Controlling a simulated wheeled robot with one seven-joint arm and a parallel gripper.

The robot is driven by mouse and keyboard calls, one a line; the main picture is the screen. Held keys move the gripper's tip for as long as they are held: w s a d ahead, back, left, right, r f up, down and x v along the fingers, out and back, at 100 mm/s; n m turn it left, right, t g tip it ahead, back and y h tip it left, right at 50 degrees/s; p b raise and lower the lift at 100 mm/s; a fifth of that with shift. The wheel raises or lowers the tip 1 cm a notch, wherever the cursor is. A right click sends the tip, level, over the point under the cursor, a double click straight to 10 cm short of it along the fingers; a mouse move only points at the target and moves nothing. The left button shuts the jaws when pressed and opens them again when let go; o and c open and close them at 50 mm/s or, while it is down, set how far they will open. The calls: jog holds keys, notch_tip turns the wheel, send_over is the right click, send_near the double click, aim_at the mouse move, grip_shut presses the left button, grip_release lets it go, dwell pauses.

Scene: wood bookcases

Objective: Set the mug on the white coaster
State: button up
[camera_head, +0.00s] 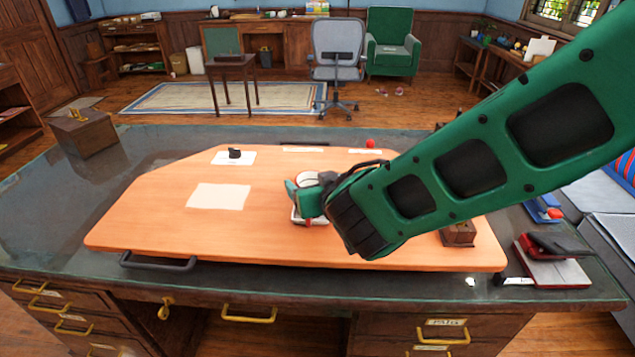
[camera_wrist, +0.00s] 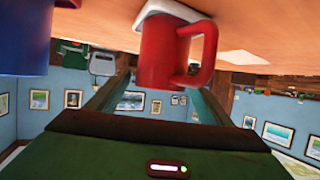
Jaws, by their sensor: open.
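In the wrist view, a red mug (camera_wrist: 165,62) with its handle on the right stands with its base against a white coaster (camera_wrist: 152,9) on the orange tabletop. The wrist picture is upside down. My gripper (camera_wrist: 165,88) is open, with one finger on each side of the mug; contact cannot be told. In the head view, my gripper (camera_head: 307,200) is low over the middle of the board. The mug there is mostly hidden by the gripper, and the edge of the white coaster (camera_head: 297,219) shows beneath it.
A blank paper (camera_head: 218,197) lies left of my gripper. A dark object (camera_head: 234,153) sits on a white sheet behind it. A red ball (camera_head: 370,143) is at the back. A wooden block (camera_head: 458,234) stands right. A blue object (camera_wrist: 22,38) shows at the wrist view's left edge.

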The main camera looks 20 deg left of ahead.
jog(key=shift+r, duration=0.1)
jog(key=v, duration=1.2)
jog(key=shift+d, duration=0.1)
